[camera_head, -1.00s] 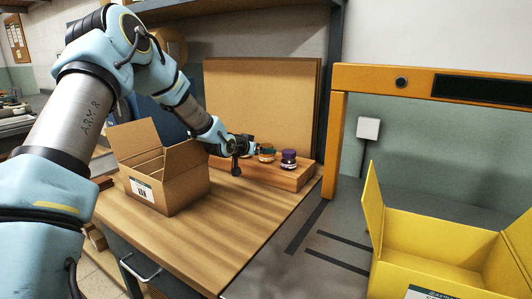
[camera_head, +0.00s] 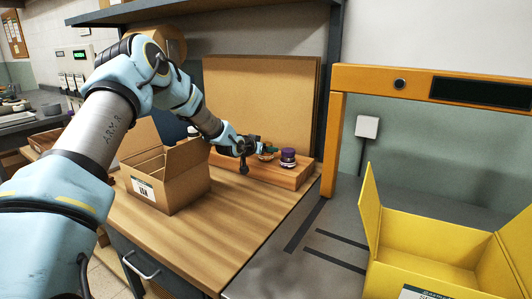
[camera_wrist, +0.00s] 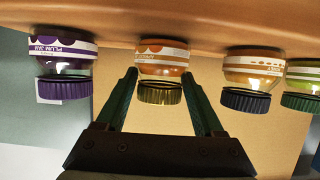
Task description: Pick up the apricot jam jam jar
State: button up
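An orange jar with a gold lid (camera_wrist: 161,68), which looks like the apricot jam, hangs inverted in the wrist view; its label is too small to read surely. My gripper (camera_wrist: 159,78) is open, with one finger on each side of this jar's lid and small gaps showing. In the head view my gripper (camera_head: 262,149) is at the wooden riser and partly hides the orange jar (camera_head: 267,156). The purple plum jam jar (camera_wrist: 64,62) stands beside it, also seen in the head view (camera_head: 288,158).
An orange-yellow jar (camera_wrist: 252,75) and a green jar (camera_wrist: 304,82) stand on the other side. The jars rest on a wooden riser (camera_head: 285,177) before a brown board. An open cardboard box (camera_head: 183,190) is on the table; a yellow box (camera_head: 440,240) is at right.

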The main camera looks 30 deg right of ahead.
grip_shut()
dwell(0.3)
jog(key=shift+a+r, duration=0.1)
jog(key=shift+r, duration=0.05)
